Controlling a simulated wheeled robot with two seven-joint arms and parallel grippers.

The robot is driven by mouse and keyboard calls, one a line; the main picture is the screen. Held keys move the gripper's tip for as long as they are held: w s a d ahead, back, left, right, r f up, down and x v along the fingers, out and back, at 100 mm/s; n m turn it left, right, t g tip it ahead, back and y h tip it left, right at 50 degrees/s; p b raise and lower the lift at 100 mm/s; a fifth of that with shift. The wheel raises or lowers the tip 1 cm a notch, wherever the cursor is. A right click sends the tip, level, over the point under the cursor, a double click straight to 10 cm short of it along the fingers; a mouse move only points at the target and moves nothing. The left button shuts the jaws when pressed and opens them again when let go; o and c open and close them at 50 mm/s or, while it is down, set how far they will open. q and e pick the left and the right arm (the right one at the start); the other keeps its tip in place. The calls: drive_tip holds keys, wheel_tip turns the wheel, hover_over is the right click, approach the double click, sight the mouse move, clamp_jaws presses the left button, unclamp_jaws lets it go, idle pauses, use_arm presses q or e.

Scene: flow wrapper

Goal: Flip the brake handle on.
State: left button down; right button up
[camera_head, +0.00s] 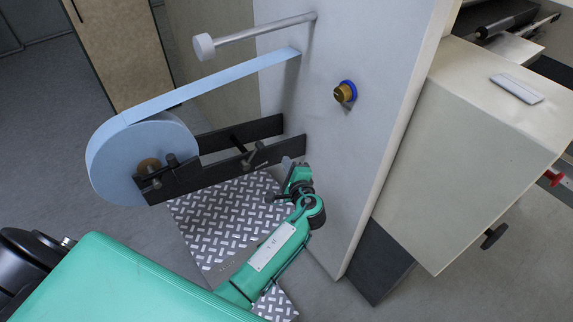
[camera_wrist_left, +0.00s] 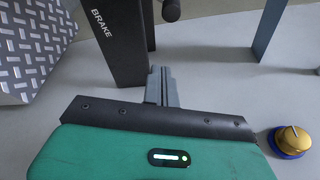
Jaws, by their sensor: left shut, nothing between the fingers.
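The brake handle (camera_head: 249,156) is a short dark lever with a knob on the black roll bracket (camera_head: 222,172), below the blue film. In the left wrist view, a bracket plate (camera_wrist_left: 117,45) carries the word BRAKE, and a dark rounded knob (camera_wrist_left: 171,10) shows beside it at the top edge. My left gripper (camera_head: 288,162) is by the right end of the bracket, close to the white machine panel, to the right of the handle. In the wrist view its fingers (camera_wrist_left: 161,76) are together and empty, just beside the BRAKE plate and apart from the knob. My right gripper is out of view.
A light blue film roll (camera_head: 136,158) sits on the bracket's left end, its web running up to the white panel (camera_head: 340,50). A brass knob with a blue ring (camera_head: 345,92) sticks out of the panel. A patterned plate (camera_head: 215,222) lies below the bracket.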

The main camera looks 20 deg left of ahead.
sight(252, 157)
use_arm(q)
drive_tip(key=w+a+p, duration=0.1)
drive_tip(key=a+p, duration=0.3)
drive_tip(key=a, duration=0.2)
drive_tip(key=shift+w+r, duration=0.3)
drive_tip(key=shift+r, duration=0.05)
drive_tip(key=shift+a, duration=0.15)
